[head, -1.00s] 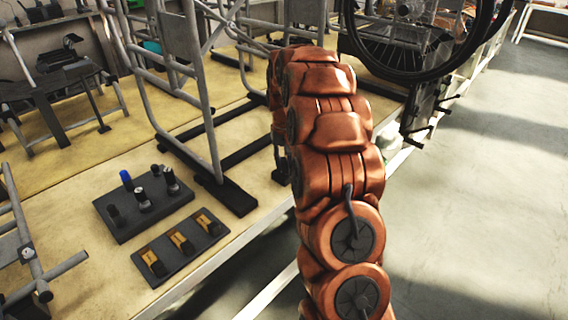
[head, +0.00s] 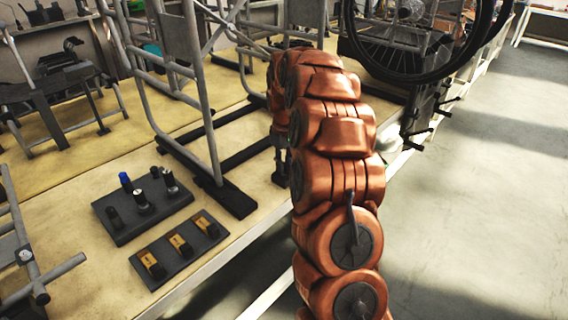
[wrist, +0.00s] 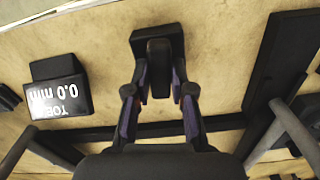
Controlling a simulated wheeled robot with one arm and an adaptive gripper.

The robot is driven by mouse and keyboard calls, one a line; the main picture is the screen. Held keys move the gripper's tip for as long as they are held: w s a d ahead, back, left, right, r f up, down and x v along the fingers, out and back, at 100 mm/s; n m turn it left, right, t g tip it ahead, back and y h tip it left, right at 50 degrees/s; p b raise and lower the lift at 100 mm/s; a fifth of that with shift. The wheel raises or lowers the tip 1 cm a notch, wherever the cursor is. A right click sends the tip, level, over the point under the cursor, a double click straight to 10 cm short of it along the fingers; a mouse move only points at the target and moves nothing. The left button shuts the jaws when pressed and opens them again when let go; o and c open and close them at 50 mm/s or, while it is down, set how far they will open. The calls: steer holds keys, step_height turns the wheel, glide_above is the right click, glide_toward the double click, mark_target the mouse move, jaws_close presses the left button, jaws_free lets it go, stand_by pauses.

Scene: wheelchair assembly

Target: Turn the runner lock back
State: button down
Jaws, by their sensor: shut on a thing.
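In the wrist view, the runner lock (wrist: 158,50) shows as a dark upright knob on a black block on the tan bench top. My gripper (wrist: 159,88) has its two purple-padded fingers on either side of the knob, shut on it. The contact itself is dark and hard to make out. In the head view, my gripper (head: 280,165) is a small dark shape low beside my copper arm, near the bench's front edge. My arm hides the lock there.
A black display block (wrist: 62,92) reading "TOE 0.0 mm" stands left of my gripper in the wrist view. A black bar (wrist: 280,60) lies to the right. In the head view, a metal tube frame (head: 205,100) and two dark trays (head: 140,205) (head: 178,250) occupy the bench.

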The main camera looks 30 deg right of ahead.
steer(key=c, duration=1)
jaws_free()
steer(key=shift+r, duration=0.1)
step_height(320, 180, up, 12)
stand_by(0.6)
steer(key=s+a+r+p, duration=0.3)
steer(key=s+a, duration=0.4)
steer(key=a, duration=0.1)
steer(key=s+a+r+p, duration=0.2)
steer(key=s+a+r, duration=0.1)
steer(key=s+a, duration=0.45)
steer(key=s+a+f+g+p, duration=0.1)
steer(key=s+a, duration=0.3)
steer(key=s, duration=0.7)
steer(key=s+a+f+m+p, duration=0.1)
steer(key=s+a+p, duration=0.3)
steer(key=s, duration=0.8)
steer(key=shift+s+a+g, duration=0.3)
steer(key=shift+g, duration=0.1)
